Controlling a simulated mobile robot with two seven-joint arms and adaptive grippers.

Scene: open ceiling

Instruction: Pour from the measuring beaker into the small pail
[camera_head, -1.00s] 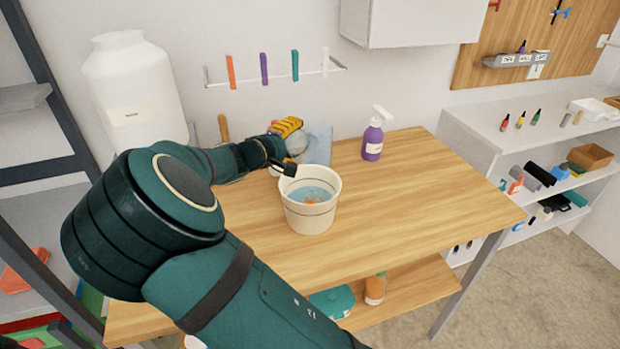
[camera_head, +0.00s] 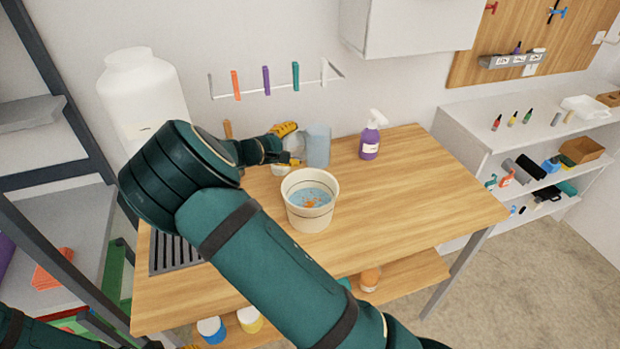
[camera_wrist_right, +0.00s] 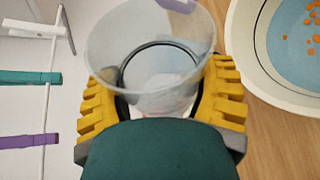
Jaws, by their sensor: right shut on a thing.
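The measuring beaker (camera_wrist_right: 150,65) is a clear, see-through cup held between the yellow-padded fingers of my right gripper (camera_wrist_right: 165,105). No contents can be made out in it. The small pail (camera_head: 309,219) is cream with a dark band and stands upright on the wooden table. It holds blue with several orange bits. In the right wrist view the pail's rim (camera_wrist_right: 248,70) is at the right, apart from the beaker.
A purple spray bottle (camera_head: 370,137) is at the table's back. A large white jug (camera_head: 143,92) is at the left. The wooden table (camera_head: 420,190) is clear right of the pail.

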